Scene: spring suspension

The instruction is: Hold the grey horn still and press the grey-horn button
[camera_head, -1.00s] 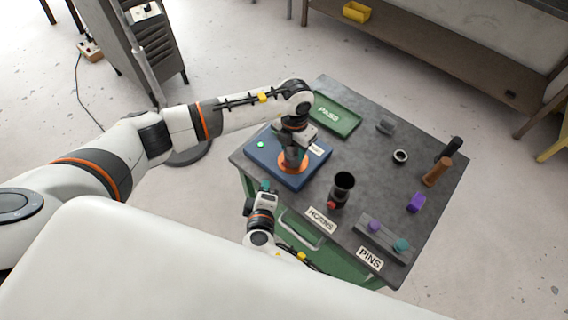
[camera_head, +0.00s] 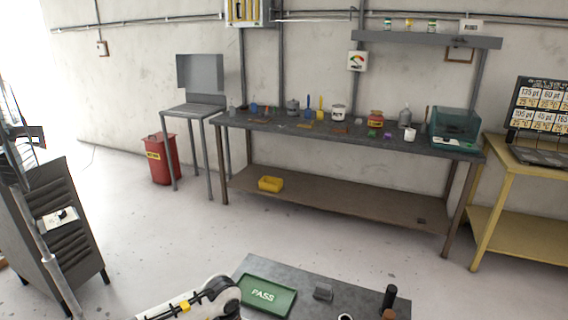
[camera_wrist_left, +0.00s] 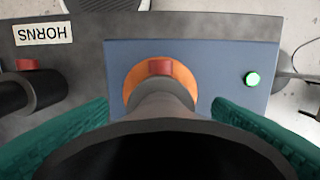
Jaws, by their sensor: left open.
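In the left wrist view the grey horn (camera_wrist_left: 160,105) stands in an orange ring on a blue base (camera_wrist_left: 205,62), its wide dark mouth towards the camera. A red button (camera_wrist_left: 160,68) shows at the horn's narrow end. My left gripper (camera_wrist_left: 162,122) is open, with one teal finger on each side of the horn. I cannot tell whether the fingers touch it. In the head view only part of my left arm shows at the bottom edge; the horn is out of that picture. My right gripper is in neither current view.
A black horn (camera_wrist_left: 38,88) with a red part lies left, near the HORNS label (camera_wrist_left: 43,34). The green PASS tray (camera_head: 265,296) lies on the table (camera_head: 335,283). A long workbench (camera_head: 330,133) stands behind.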

